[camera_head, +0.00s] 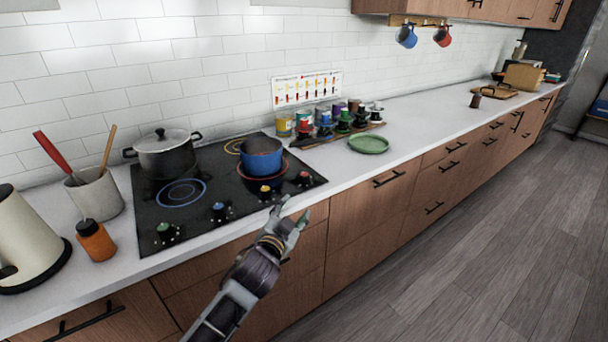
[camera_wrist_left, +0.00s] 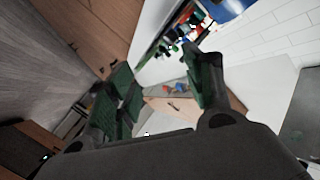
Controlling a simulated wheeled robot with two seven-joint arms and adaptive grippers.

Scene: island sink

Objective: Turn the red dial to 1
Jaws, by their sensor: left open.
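The red dial (camera_head: 304,178) is the rightmost knob in the row along the front edge of the black cooktop (camera_head: 205,228). Its pointer and number marks are too small to read. The yellow dial (camera_head: 265,192), the blue dial (camera_head: 219,211) and the green dial (camera_head: 165,233) stand to its left. My left gripper (camera_head: 293,212) is just in front of the counter edge, below and slightly left of the red dial, apart from it. Its fingers (camera_wrist_left: 160,88) are spread and empty in the left wrist view, where I cannot make out the red dial. My right gripper is not in view.
A blue pot (camera_head: 262,158) stands on the cooktop behind the yellow and red dials. A lidded pot (camera_head: 166,155) is at the back left. A green plate (camera_head: 369,144) and several colored jars lie right of the cooktop. The counter just right of the red dial is clear.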

